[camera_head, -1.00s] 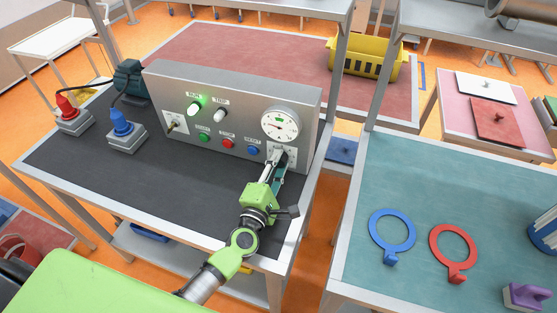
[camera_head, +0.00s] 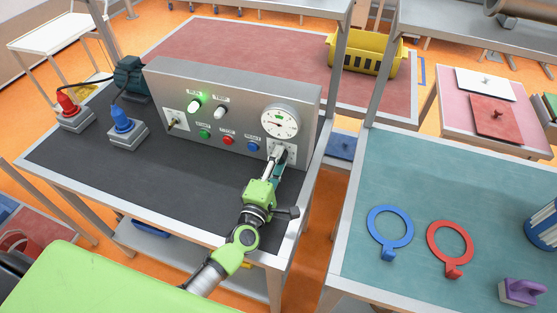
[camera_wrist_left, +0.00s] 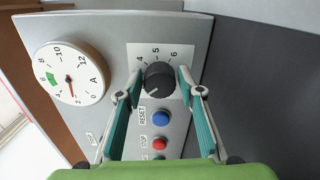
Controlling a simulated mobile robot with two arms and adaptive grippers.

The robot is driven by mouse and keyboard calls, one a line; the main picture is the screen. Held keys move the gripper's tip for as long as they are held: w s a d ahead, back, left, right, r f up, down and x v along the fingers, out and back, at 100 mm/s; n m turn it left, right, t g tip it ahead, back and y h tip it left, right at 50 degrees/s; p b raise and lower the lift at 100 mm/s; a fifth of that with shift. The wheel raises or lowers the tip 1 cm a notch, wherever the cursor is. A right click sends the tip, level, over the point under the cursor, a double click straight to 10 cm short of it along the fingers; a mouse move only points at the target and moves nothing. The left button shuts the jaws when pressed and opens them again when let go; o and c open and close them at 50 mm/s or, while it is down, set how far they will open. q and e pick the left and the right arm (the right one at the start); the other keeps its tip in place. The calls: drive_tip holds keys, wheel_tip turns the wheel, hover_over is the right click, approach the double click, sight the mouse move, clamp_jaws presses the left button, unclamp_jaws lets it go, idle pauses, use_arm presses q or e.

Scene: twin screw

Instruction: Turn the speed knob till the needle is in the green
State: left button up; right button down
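The dark speed knob (camera_wrist_left: 160,82) sits on a white plate with a number scale on the grey panel. In the left wrist view it lies between the fingertips of my left gripper (camera_wrist_left: 157,88), with a small gap visible on each side. In the head view the left gripper (camera_head: 277,158) reaches the panel's lower right and largely hides the knob. The round white gauge (camera_wrist_left: 69,73) has a green band near 6. Its red needle points low, between 2 and 4, outside the green. The gauge also shows in the head view (camera_head: 281,121). My right gripper is not in view.
The panel (camera_head: 235,82) stands on a dark-topped bench (camera_head: 110,185). Blue, red and green buttons sit beside the knob, the blue button (camera_wrist_left: 161,118) nearest. A lit green lamp (camera_head: 195,105) is at upper left. A teal table (camera_head: 420,180) with rings stands to the right.

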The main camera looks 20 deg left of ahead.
use_arm(q)
drive_tip(key=shift+o, duration=0.2)
drive_tip(key=shift+s, duration=0.2)
drive_tip(key=s, duration=1.1)
drive_tip(key=shift+s+a, duration=0.2)
drive_tip(key=shift+s, duration=0.1)
